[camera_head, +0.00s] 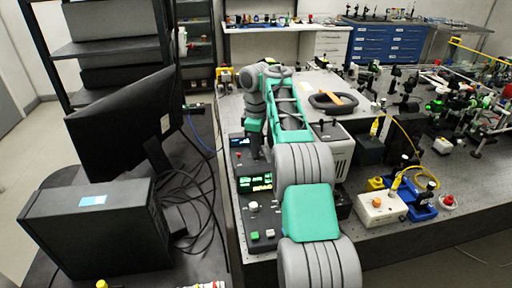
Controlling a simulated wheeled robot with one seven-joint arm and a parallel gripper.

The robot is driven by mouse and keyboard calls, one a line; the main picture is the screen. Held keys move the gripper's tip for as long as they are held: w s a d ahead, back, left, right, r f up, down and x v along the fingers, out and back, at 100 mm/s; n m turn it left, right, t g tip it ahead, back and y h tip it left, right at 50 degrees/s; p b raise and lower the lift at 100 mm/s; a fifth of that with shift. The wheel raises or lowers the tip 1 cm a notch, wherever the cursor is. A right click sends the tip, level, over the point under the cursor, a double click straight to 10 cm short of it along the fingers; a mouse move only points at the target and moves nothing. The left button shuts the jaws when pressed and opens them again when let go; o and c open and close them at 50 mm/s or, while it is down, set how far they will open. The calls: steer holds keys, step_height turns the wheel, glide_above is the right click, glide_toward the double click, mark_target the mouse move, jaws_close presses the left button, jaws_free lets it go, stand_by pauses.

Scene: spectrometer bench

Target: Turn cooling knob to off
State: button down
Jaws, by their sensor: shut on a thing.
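My gripper (255,153) points down at the front of a black instrument box (236,143) with a small blue display and a red button, left of my arm. The fingers are small and dark in this view. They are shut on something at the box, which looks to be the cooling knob. The knob itself is hidden by the fingers, so its setting cannot be read.
Nearer me stand a unit with green displays (255,182) and a panel with a white knob (254,205). A beige box (332,150) is right of my arm. A monitor (125,120) and black computer case (95,230) stand left, with loose cables.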

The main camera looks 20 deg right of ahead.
steer(key=shift+n, duration=0.6)
steer(key=c, duration=1.3)
jaws_free()
steer(key=shift+r, duration=0.1)
step_height(320, 180, up, 8)
steer(key=p, duration=0.6)
steer(key=shift+p, duration=0.35)
steer(key=shift+f, duration=0.25)
